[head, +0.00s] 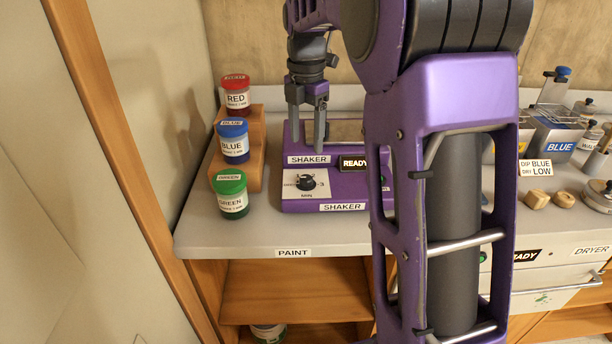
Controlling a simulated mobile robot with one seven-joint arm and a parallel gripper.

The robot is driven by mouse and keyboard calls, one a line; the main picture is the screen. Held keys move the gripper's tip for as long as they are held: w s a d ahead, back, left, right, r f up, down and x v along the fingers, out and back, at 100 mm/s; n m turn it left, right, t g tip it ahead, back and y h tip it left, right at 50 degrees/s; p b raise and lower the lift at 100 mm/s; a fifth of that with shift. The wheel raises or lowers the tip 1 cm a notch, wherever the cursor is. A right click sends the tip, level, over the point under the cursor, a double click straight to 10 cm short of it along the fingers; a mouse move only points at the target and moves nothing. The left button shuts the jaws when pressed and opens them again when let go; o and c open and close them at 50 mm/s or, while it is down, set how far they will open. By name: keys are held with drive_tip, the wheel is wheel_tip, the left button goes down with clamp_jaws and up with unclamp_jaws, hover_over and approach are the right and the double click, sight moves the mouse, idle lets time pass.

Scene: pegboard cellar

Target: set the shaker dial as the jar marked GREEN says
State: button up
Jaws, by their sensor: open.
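The jar marked GREEN (231,198) stands upright at the front left of the counter, with a green lid and a white label. Its label's small print is too small to read. The purple shaker (335,192) stands to its right, partly hidden by my arm. The shaker dial (306,183) is a black knob on a white plate on the shaker's front; the exact setting is not clear. A display on the shaker reads READY. My gripper (307,130) is open and empty, its fingers pointing down above and behind the dial, apart from it.
RED (237,98) and BLUE (234,144) jars stand behind the GREEN one by a wooden rack (257,150). Right of my arm are a blue bath (556,140), a sign reading DIP BLUE DRY LOW (536,168) and wooden pieces (536,199). The counter front (250,237) is clear.

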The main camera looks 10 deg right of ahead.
sight(306, 178)
wheel_tip(306, 178, down, 10)
drive_tip(key=shift+r+b, duration=0.2)
drive_tip(key=shift+b, duration=0.6)
drive_tip(key=shift+c, duration=0.3)
clamp_jaws()
